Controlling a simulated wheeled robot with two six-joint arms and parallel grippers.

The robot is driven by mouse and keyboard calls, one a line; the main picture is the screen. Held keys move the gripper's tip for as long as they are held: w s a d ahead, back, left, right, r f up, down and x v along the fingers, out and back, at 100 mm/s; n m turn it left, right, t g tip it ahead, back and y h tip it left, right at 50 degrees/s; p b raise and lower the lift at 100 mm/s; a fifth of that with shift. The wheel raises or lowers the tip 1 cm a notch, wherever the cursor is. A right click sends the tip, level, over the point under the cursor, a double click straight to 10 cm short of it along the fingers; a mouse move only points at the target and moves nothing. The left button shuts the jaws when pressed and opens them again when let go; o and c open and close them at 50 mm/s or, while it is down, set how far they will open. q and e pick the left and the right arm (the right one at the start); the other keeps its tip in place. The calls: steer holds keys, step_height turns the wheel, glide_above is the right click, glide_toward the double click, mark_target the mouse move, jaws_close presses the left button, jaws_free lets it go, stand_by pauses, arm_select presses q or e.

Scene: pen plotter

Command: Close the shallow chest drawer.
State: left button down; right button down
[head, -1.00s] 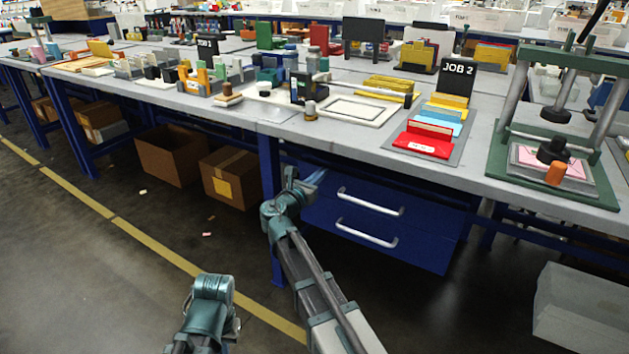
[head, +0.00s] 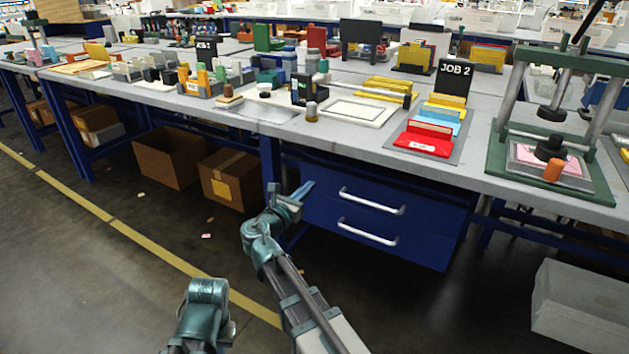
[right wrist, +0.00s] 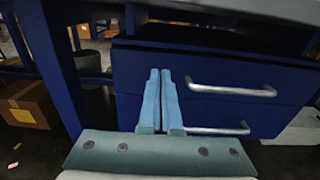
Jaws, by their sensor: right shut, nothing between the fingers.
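The blue drawer chest under the bench has two drawers with silver bar handles. The upper drawer (head: 325,200) shows in the head view, above the lower drawer (head: 400,250). The upper drawer also shows in the right wrist view (right wrist: 240,70); a dark strip lies above its front, and I cannot tell how far it stands out. My right gripper (head: 305,187) is shut and empty at the left end of the chest. In the right wrist view its fingertips (right wrist: 160,72) overlap the upper front, left of the handle; contact is unclear. My left gripper is out of view.
A blue bench leg (head: 269,170) stands left of the chest, with cardboard boxes (head: 230,178) beyond it. The loaded benchtop (head: 350,143) overhangs the chest. A translucent bin (head: 580,305) sits on the floor at right. The floor before the chest is open.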

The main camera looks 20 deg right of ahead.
steer(key=v, duration=0.6)
steer(key=s+d+f+m+g+y, duration=0.2)
steer(key=s+d+f+m+g, duration=0.15)
steer(key=f+m, duration=0.3)
steer(key=s+d+f+m+g+y, duration=0.2)
steer(key=s+f+m+g+y, duration=0.15)
steer(key=f+m, duration=0.3)
steer(key=s+a+f+m+g+y, duration=0.4)
steer(key=s+a+f+m+y, duration=0.5)
steer(key=m, duration=0.4)
steer(key=s+a+r+n+h+p, duration=0.2)
steer(key=s+a+r+n+p, duration=0.2)
steer(key=s+a+r+p, duration=0.55)
step_height(320, 180, up, 35)
steer(key=w+a+p, duration=0.1)
steer(key=w+p, duration=0.1)
steer(key=p, duration=3.2)
steer(key=shift+w+f+g, duration=0.2)
steer(key=shift+f+g, duration=0.05)
steer(key=shift+g, duration=0.15)
